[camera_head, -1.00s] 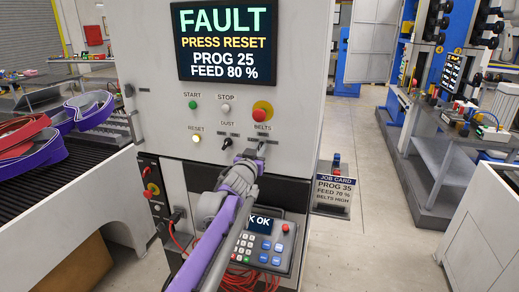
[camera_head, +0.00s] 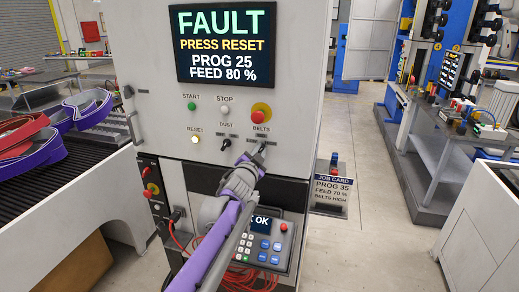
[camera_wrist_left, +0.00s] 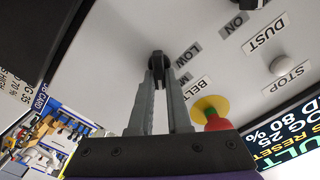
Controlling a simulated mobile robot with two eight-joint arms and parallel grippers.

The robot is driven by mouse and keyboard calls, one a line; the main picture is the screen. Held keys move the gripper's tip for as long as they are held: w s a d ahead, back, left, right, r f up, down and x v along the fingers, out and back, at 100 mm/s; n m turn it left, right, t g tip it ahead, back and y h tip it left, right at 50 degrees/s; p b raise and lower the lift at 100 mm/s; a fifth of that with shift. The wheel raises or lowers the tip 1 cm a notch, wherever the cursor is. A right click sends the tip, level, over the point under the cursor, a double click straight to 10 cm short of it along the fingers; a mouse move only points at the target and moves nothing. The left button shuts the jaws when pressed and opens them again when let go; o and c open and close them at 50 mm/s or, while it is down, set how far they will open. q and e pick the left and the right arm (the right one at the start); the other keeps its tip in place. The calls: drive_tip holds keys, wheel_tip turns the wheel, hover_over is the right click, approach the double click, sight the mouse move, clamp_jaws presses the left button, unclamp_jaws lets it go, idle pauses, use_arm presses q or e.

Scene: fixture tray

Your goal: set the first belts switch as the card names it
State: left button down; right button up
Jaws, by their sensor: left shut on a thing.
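The belts switch is a black knob (camera_wrist_left: 157,57) under the BELTS label on the white machine panel. My left gripper (camera_head: 261,150) reaches up to it from below; in the left wrist view its grey fingers (camera_wrist_left: 158,68) are shut on the knob. The fingers partly hide the switch, and I cannot tell its setting. LOW and a partly hidden label starting with M show beside it. The job card (camera_head: 332,189), right of the machine, reads PROG 35, FEED 70 %, BELTS HIGH. My right gripper is not in view.
A red mushroom button on yellow (camera_head: 262,110) sits just above BELTS. The dust switch (camera_head: 226,143) is close on the left. The screen (camera_head: 226,43) reads FAULT, PRESS RESET, PROG 25, FEED 80 %.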

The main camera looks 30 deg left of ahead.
use_arm(q)
drive_tip(key=shift+m, duration=0.6)
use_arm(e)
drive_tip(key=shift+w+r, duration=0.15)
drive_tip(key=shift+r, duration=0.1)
use_arm(q)
drive_tip(key=c, duration=0.9)
unclamp_jaws()
drive_tip(key=shift+o, duration=0.2)
drive_tip(key=shift+s, duration=0.1)
drive_tip(key=b+v, duration=0.1)
drive_tip(key=v, duration=0.9)
drive_tip(key=shift+s+d+b, duration=0.2)
drive_tip(key=shift+s+b, duration=0.05)
drive_tip(key=shift+b, duration=0.15)
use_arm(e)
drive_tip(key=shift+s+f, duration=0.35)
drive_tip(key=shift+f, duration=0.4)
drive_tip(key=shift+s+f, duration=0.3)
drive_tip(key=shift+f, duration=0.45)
